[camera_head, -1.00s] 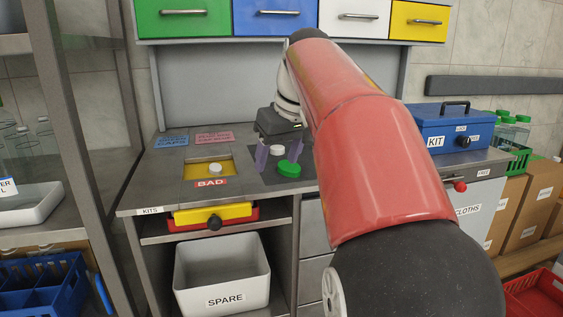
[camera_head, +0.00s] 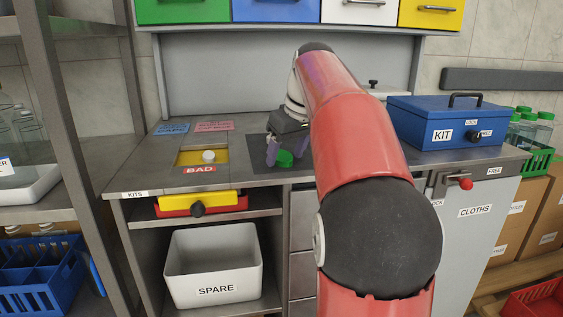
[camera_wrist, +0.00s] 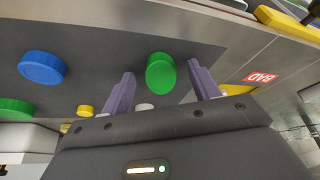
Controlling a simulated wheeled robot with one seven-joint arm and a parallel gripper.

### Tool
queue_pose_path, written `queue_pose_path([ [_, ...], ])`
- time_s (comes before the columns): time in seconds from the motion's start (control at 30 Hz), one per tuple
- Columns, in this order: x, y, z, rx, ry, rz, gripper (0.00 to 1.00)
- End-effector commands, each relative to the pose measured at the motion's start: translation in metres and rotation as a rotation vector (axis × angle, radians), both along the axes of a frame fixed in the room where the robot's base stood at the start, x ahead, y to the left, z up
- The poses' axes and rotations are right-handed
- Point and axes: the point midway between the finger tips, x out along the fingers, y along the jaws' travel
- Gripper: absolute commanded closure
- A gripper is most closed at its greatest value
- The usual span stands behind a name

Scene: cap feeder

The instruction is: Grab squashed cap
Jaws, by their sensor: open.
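My gripper (camera_wrist: 160,85) is open, with its two purple fingers pointing down at the dark mat (camera_head: 256,160). A green cap (camera_wrist: 161,74) lies in the gap between the fingers in the wrist view, with clear space on both sides. Its outline there is a tall oval; I cannot tell whether it is squashed or only seen at a slant. The head view shows this green cap (camera_head: 284,158) at the fingertips. In the wrist view a blue cap (camera_wrist: 42,68), another green cap (camera_wrist: 14,108) and a small yellow cap (camera_wrist: 86,111) lie to the left. A white cap (camera_wrist: 144,107) is partly hidden by the gripper body.
A yellow tray (camera_head: 187,157) marked BAD, holding a white cap (camera_head: 208,156), is set in the bench left of the mat. A blue KIT box (camera_head: 412,120) stands to the right. A SPARE bin (camera_head: 213,265) is on the shelf below.

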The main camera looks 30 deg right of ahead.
Motion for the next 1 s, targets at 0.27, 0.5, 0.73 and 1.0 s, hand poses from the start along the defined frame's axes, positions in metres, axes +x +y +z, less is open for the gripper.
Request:
queue_pose_path([
  [0.27, 0.0006, 0.0002, -0.0008, 0.000, -0.001, 0.000, 0.45],
  [0.5, 0.0005, 0.0002, -0.0008, 0.000, -0.001, 0.000, 0.76],
  [0.73, 0.0005, 0.0002, -0.0007, 0.000, -0.001, 0.000, 0.88],
  [1.0, 0.0004, 0.0004, 0.0005, 0.000, -0.001, 0.000, 0.88],
])
